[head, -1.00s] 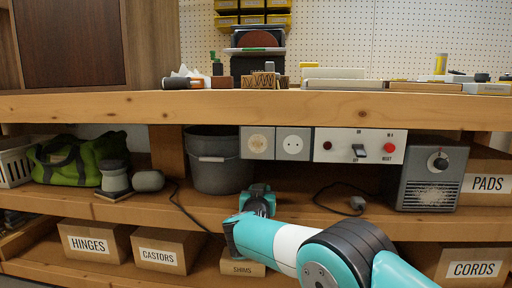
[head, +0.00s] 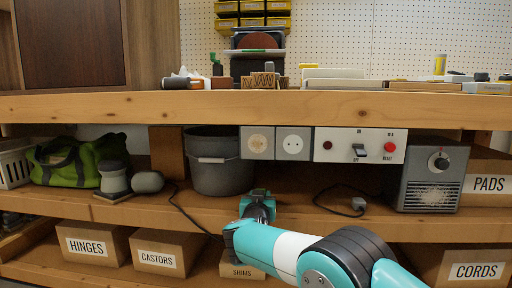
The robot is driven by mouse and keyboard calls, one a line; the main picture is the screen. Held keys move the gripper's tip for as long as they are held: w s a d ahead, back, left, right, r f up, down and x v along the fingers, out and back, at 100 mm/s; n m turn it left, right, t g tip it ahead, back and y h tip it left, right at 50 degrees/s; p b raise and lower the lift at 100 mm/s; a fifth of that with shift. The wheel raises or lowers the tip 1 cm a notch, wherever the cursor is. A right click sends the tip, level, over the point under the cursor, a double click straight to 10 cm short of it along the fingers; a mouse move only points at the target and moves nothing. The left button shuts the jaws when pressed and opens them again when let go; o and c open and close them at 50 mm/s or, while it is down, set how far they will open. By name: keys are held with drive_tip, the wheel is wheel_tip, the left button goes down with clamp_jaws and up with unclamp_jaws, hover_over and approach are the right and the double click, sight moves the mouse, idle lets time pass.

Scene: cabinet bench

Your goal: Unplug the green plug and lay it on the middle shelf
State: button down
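No plug that I can clearly make out as green shows in the head view. Two grey socket boxes hang under the bench top: the left socket (head: 257,142) has a beige face, the right socket (head: 293,143) a white one. No plug is visible in either. My gripper (head: 259,201) is below the sockets, at the front of the middle shelf (head: 300,222), pointing away from me. My own wrist hides its fingers and anything between them. A grey plug (head: 358,203) on a dark cord lies on the middle shelf to the right.
A grey bucket (head: 220,175) stands left of my gripper. A sander (head: 114,180) and a green bag (head: 70,160) are farther left. Shelf between gripper and grey plug is largely clear.

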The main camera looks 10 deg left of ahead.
drive_tip(key=shift+s+a+f, duration=0.1)
drive_tip(key=shift+s+f, duration=0.05)
drive_tip(key=shift+f, duration=0.9)
drive_tip(key=shift+f+b, duration=0.35)
drive_tip(key=shift+b, duration=0.2)
drive_tip(key=shift+c, duration=1)
unclamp_jaws()
drive_tip(key=shift+a, duration=0.1)
drive_tip(key=shift+s, duration=0.1)
drive_tip(key=shift+s+r+p, duration=0.1)
drive_tip(key=shift+s+p, duration=0.6)
drive_tip(key=shift+s, duration=0.3)
drive_tip(key=s+d+r+p, duration=0.1)
drive_tip(key=s, duration=0.8)
drive_tip(key=shift+s+r, duration=0.25)
drive_tip(key=shift+s, duration=0.05)
